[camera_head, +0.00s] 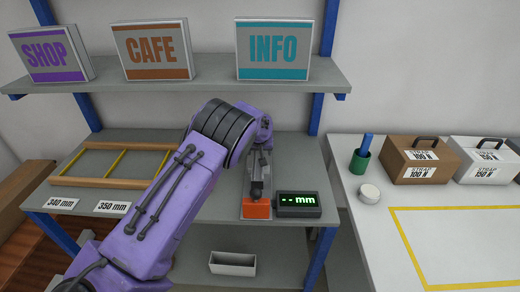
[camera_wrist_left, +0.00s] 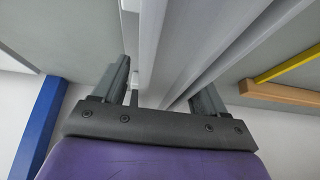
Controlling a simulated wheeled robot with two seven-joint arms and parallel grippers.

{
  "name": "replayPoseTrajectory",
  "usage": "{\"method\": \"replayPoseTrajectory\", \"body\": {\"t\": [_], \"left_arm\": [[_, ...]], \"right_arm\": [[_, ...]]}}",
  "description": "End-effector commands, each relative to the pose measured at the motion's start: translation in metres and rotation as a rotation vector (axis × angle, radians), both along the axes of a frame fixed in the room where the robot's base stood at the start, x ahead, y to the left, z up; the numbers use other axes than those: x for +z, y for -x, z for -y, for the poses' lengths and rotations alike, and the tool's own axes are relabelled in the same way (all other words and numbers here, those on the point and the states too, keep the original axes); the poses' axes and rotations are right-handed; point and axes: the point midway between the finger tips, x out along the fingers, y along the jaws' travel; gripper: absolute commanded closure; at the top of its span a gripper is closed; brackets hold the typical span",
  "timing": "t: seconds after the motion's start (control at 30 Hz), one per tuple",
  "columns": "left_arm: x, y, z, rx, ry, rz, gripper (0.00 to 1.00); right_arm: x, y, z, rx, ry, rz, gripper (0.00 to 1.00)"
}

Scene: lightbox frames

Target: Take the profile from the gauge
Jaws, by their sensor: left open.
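The gauge is on the table's middle, with an orange block (camera_head: 257,208) at its front end and a dark display (camera_head: 298,204) reading "-- mm" beside it. My left arm reaches over the gauge, and my left gripper (camera_head: 257,188) points down at it, just behind the orange block. In the left wrist view, the long silver-grey profile (camera_wrist_left: 185,45) runs between the two fingers of my left gripper (camera_wrist_left: 160,85), which are open with space beside it. In the head view the arm and gripper hide most of the profile. My right gripper is not in view.
A wooden rack with yellow bars (camera_head: 85,182) stands left, with 340 mm and 350 mm labels in front. A shelf (camera_head: 200,95) with SHOP, CAFE and INFO signs hangs above. An open grey bin (camera_head: 232,264) sits below. Strap boxes (camera_head: 417,160) stand right.

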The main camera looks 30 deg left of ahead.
Motion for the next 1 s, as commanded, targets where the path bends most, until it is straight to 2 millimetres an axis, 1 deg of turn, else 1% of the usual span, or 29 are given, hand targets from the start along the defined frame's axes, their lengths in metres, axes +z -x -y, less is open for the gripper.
{"method": "replayPoseTrajectory", "body": {"t": [0.1,0.17,0.2,0.27,0.3,0.33,0.37,0.4,0.6,0.73,0.87,1.0], "left_arm": [[0.001,0.0,-0.001,0.001,0.0,0.001,0.28],[0.001,0.0,-0.001,0.001,0.0,0.001,0.47],[0.001,0.0,-0.001,0.001,0.0,0.001,0.6],[0.001,0.0,-0.001,0.001,0.0,0.001,0.8],[0.001,0.0,-0.001,0.002,0.0,0.001,0.93],[0.001,0.0,0.0,0.001,0.0,0.001,0.95],[0.002,0.0,0.0,0.001,0.0,0.004,0.95],[0.001,0.0,0.0,0.0,0.0,0.003,1.0],[0.002,-0.001,0.001,0.0,-0.001,0.004,1.0],[0.009,-0.004,0.009,-0.002,-0.001,0.006,1.0],[0.022,-0.009,0.028,-0.004,-0.003,0.007,1.0],[0.038,-0.016,0.058,-0.005,-0.003,0.006,1.0]], "right_arm": [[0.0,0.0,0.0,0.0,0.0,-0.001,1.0],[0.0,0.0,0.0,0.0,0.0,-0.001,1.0],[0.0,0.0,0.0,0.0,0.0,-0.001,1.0],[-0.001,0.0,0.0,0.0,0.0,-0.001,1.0],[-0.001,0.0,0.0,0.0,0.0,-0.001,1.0],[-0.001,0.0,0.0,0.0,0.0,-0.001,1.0],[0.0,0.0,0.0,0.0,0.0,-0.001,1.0],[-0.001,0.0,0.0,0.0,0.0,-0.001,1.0],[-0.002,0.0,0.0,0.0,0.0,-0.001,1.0],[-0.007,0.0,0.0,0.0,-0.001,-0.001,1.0],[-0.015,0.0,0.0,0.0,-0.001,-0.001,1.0],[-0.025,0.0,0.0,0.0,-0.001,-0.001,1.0]]}}
